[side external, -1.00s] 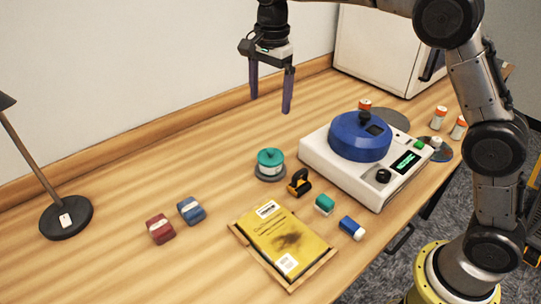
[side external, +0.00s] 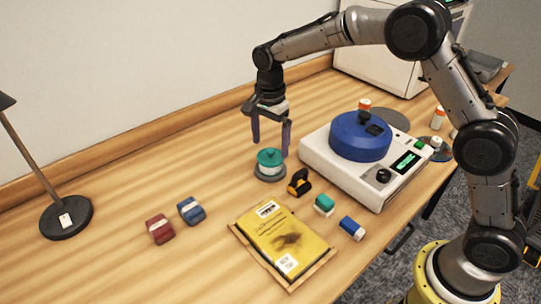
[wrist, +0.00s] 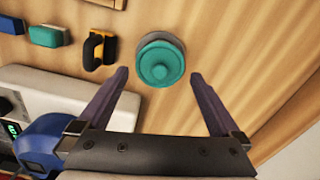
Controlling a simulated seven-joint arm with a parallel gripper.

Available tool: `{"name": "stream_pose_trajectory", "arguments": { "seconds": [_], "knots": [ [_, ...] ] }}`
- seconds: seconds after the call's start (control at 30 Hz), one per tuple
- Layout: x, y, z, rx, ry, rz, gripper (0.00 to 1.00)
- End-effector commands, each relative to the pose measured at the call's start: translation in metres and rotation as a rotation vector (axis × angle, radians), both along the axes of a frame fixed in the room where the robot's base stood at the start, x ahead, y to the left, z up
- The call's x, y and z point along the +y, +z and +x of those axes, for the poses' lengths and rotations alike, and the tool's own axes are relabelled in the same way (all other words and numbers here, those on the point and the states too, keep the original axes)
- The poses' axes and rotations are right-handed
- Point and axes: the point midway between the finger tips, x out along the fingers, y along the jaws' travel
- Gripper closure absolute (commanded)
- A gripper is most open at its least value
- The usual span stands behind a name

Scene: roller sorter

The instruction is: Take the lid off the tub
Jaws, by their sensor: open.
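The tub (side external: 269,170) is a small white container standing on a grey round base. Its teal lid (side external: 270,156) with a knob on top is seated on it; the lid also shows from above in the wrist view (wrist: 160,62). My gripper (side external: 271,149) is open and empty, with its two purple fingers pointing down above and just behind the tub. In the wrist view my gripper (wrist: 158,75) has the lid between and slightly beyond its fingertips, with no contact visible.
A white machine with a blue round cover (side external: 361,137) stands to the right. A black-and-yellow tool (side external: 299,183) lies close to the tub. A yellow book (side external: 283,238) sits on a wooden tray in front. Red (side external: 160,229) and blue (side external: 191,210) blocks lie left. Table behind the tub is clear.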

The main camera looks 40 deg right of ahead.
Motion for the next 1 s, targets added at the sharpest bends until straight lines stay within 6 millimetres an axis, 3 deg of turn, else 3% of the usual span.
{"name": "stream_pose_trajectory", "arguments": {
  "seconds": [0.2, 0.47, 0.8, 1.0],
  "knots": [
    [-0.002, -0.026, 0.0, 0.001, 0.0, 0.0, 0.0],
    [-0.002, -0.028, 0.0, -0.001, 0.0, 0.0, 0.0],
    [-0.002, -0.028, 0.0, -0.001, 0.0, 0.0, 0.58],
    [-0.001, -0.028, 0.0, -0.001, 0.0, 0.0, 0.61]
  ]
}}
